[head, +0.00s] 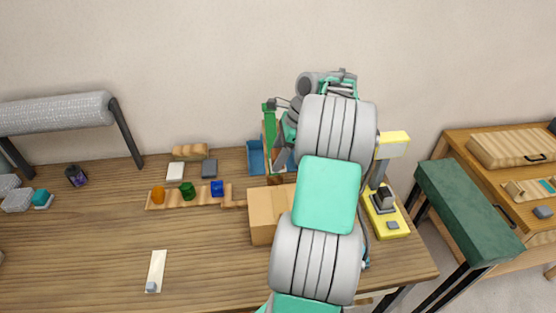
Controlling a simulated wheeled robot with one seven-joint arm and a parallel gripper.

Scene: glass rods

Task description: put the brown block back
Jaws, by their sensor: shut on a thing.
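A small dark brown block (274,180) shows beside the left edge of my arm, just behind the cardboard box. My gripper (277,163) is above the back of the table, partly hidden by my own arm links. It is shut, with the brown block at its lower end. The exact contact between fingers and block is too small to see. A wooden strip (206,197) on the table carries an orange piece (158,195), a green piece (187,190) and a blue piece (217,188) in a row. Its right end reaches toward the box.
A cardboard box (265,216) stands in front of the gripper. A blue tray (256,158) lies behind it. A yellow-based machine (389,218) stands to the right of my arm. A pale strip (156,271) lies at the front. The left-front table is mostly clear.

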